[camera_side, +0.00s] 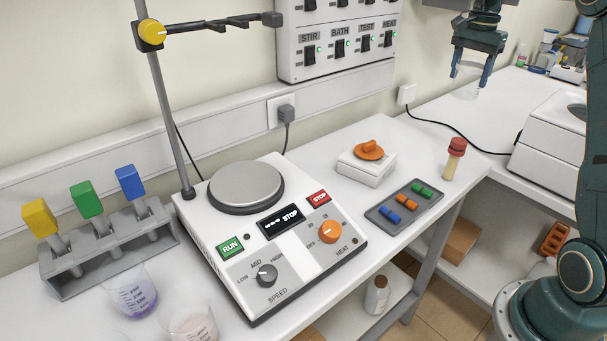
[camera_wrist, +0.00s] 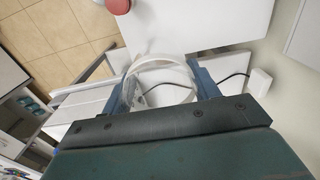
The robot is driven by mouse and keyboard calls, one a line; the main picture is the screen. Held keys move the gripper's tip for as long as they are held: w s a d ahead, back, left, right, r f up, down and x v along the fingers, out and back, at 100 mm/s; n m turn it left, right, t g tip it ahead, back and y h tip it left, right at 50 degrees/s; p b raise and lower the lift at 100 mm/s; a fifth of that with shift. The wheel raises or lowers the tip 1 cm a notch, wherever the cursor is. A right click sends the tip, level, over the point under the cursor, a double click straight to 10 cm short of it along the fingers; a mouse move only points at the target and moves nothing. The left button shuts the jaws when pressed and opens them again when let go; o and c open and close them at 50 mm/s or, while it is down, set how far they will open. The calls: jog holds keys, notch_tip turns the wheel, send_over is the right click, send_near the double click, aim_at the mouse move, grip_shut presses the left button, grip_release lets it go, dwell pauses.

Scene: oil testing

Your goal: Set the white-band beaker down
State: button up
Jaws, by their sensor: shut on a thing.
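My gripper (camera_side: 471,75) is at the top right of the side view, shut on the white-band beaker (camera_side: 467,82). The beaker is clear and sits between the fingers, held in the air near the back end of the benches. In the wrist view the beaker's round white rim (camera_wrist: 163,64) shows between the two blue fingers. Two other clear beakers stand at the front left of the bench, one with purple liquid (camera_side: 137,296) and one with pinkish contents (camera_side: 193,325). The held beaker's contents cannot be made out.
A hotplate stirrer (camera_side: 246,184) with a clamp stand fills the middle of the bench. A rack (camera_side: 105,250) with coloured-handled tools is at left. A tray of coloured vials (camera_side: 404,206), an orange-knobbed box (camera_side: 367,165) and a red-capped bottle (camera_side: 454,160) stand at right. The side bench is partly clear.

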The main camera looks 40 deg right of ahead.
jog(key=w+a+f, duration=0.2)
jog(key=w+f, duration=0.3)
jog(key=w, duration=0.3)
jog(key=w+a+f, duration=0.3)
jog(key=w+f, duration=0.2)
jog(key=w, duration=0.3)
jog(key=shift+w+d+f, duration=0.1)
jog(key=shift+f, duration=2)
jog(key=shift+w+d+f, duration=0.1)
jog(key=shift+f, duration=2)
jog(key=shift+f, duration=0.15)
jog(key=o, duration=1)
notch_tip(320, 180, up, 12)
